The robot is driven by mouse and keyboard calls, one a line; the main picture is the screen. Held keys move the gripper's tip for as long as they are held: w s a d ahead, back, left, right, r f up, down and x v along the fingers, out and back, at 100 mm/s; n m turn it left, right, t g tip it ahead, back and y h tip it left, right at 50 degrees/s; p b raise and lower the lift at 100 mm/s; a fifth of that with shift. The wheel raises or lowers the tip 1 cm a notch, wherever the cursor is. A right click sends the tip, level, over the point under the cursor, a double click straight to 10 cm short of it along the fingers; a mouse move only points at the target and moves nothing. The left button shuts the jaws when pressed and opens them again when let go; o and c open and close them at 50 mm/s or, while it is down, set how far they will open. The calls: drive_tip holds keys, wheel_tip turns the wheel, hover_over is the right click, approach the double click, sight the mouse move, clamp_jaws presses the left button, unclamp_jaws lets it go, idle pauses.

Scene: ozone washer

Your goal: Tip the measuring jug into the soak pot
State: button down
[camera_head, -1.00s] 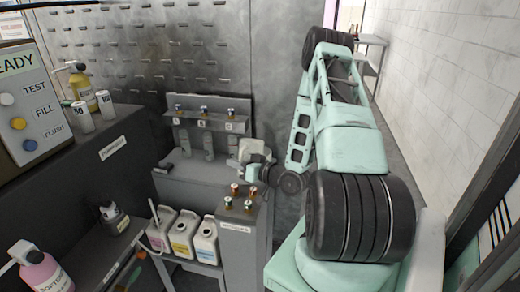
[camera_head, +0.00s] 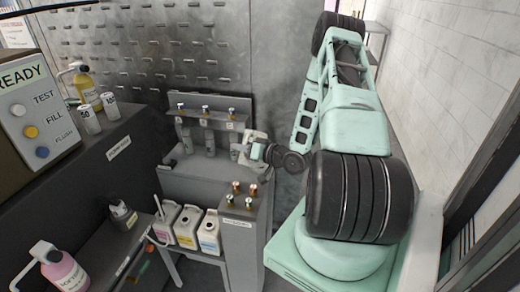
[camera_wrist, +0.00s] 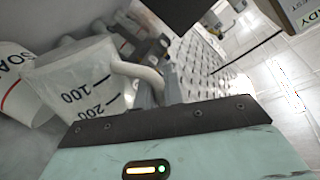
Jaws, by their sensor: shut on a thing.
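The measuring jug (camera_wrist: 62,75) is a pale, translucent vessel with black 100 and 200 marks in the wrist view. It is tilted, and its thick curved handle (camera_wrist: 143,77) runs between my jaws. My gripper (camera_wrist: 152,88) is shut on that handle. The soak pot (camera_wrist: 14,95) is a white vessel at the left edge with part of the word SOAK and a red line. The jug overlaps it in the picture, and its mouth is not clearly seen. In the head view my gripper (camera_head: 262,151) is small, next to a pale shape over the far counter.
A dark bench with the READY panel (camera_head: 38,110) stands at left. A low cabinet (camera_head: 240,235) with coloured valves stands in front of the far counter (camera_head: 185,182). A wall (camera_head: 440,80) runs along the right.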

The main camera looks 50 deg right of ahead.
drive_tip(key=shift+w+d+r+m+g+y+p, duration=0.15)
drive_tip(key=shift+d+r+m+y+p, duration=0.2)
drive_tip(key=shift+m+p, duration=0.35)
drive_tip(key=shift+w+d+r+m+g+y+p, duration=0.15)
drive_tip(key=shift+d+m+p, duration=0.25)
drive_tip(key=shift+m+p, duration=0.25)
idle(1.1)
drive_tip(key=shift+d+r+m+p, duration=0.4)
drive_tip(key=shift+r+m+p, duration=0.15)
drive_tip(key=shift+r+p, duration=0.4)
idle(4.5)
